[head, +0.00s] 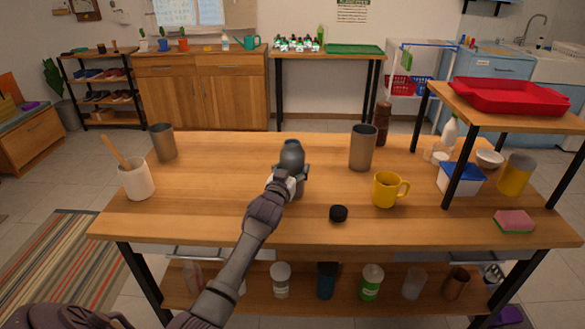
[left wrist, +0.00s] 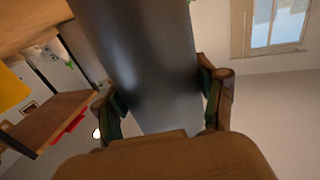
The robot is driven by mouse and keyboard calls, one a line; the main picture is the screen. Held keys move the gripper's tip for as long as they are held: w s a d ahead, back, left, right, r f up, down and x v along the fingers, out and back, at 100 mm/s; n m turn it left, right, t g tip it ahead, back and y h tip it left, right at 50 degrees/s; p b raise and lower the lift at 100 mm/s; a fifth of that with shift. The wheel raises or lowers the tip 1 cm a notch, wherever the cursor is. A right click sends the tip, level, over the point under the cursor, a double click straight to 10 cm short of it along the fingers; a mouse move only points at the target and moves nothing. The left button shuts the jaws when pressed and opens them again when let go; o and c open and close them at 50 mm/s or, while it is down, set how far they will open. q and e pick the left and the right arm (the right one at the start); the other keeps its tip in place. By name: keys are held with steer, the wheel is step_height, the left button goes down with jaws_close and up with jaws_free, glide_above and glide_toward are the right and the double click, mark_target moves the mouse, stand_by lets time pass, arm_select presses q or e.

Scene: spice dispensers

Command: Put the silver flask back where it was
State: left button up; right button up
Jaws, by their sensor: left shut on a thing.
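The silver flask (head: 292,157) is a dark grey metallic cylinder near the middle of the wooden table (head: 230,215) in the head view. My left gripper (head: 289,180) is shut on it, and the flask looks upright. In the left wrist view the flask (left wrist: 145,60) fills the space between the two fingers of the gripper (left wrist: 163,105). My gripper hides the flask's lower part, so I cannot tell whether its base touches the table. My right gripper is not in view.
A black lid (head: 339,213) and a yellow mug (head: 388,190) lie right of the flask. A tall tumbler (head: 363,148) and brown bottle (head: 383,123) stand behind them. A utensil crock (head: 136,179) and grey tumbler (head: 163,142) stand left. The table between crock and flask is clear.

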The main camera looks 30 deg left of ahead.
arm_select(q)
steer(key=o, duration=1.2)
steer(key=shift+f, duration=0.2)
steer(key=o, duration=0.5)
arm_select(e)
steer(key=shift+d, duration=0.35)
arm_select(q)
steer(key=shift+r, duration=0.2)
steer(key=v, duration=1.1)
steer(key=shift+s+d, duration=0.2)
steer(key=shift+s, duration=0.35)
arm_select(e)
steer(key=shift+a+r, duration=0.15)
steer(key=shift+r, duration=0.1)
